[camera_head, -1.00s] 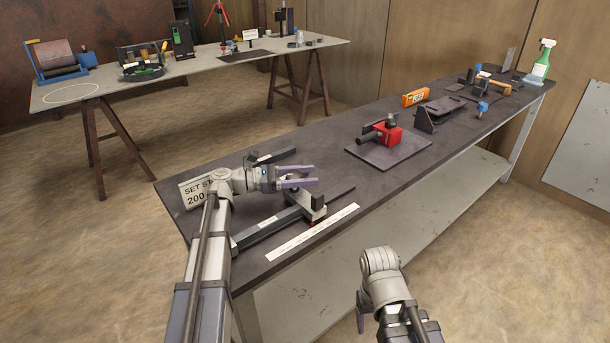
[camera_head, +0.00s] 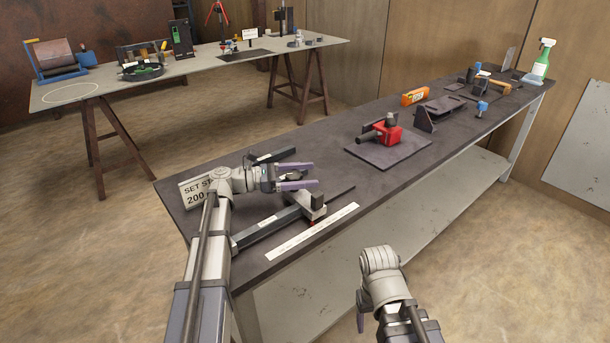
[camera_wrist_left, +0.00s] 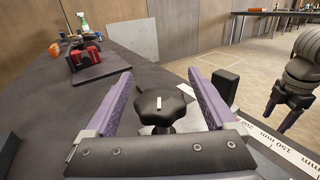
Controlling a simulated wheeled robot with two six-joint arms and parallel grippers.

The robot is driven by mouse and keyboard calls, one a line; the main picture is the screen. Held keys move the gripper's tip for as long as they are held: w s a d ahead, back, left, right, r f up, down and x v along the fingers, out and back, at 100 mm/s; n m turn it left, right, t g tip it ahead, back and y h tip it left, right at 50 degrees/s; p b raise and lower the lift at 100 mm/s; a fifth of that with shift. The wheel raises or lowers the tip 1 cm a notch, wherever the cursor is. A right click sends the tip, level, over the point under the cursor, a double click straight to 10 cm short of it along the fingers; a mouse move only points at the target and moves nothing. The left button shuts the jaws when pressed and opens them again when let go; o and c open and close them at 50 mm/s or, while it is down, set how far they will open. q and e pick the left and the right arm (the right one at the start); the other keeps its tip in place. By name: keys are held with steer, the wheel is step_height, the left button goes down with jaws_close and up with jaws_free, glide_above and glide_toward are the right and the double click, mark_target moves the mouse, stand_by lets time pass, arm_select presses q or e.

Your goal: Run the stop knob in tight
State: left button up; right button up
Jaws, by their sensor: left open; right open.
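The stop knob (camera_wrist_left: 163,106) is black and lobed with a white mark on top. In the left wrist view it stands between the two purple fingers of my left gripper (camera_wrist_left: 161,75), with a gap on each side. In the head view my left gripper (camera_head: 315,175) is open over the near bench, and the dark knob (camera_head: 294,176) shows partly between its fingers.
A white scale strip (camera_head: 313,232) lies along the bench's front edge. A sign (camera_head: 190,195) reading "SET ST… 200" is partly covered by my left arm. A red clamp-like device (camera_head: 388,134) on a plate stands farther right. Bench surface between is clear.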

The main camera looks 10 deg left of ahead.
arm_select(q)
steer(key=shift+r, duration=0.1)
step_height(320, 180, up, 10)
steer(key=p, duration=1)
steer(key=shift+f, duration=0.2)
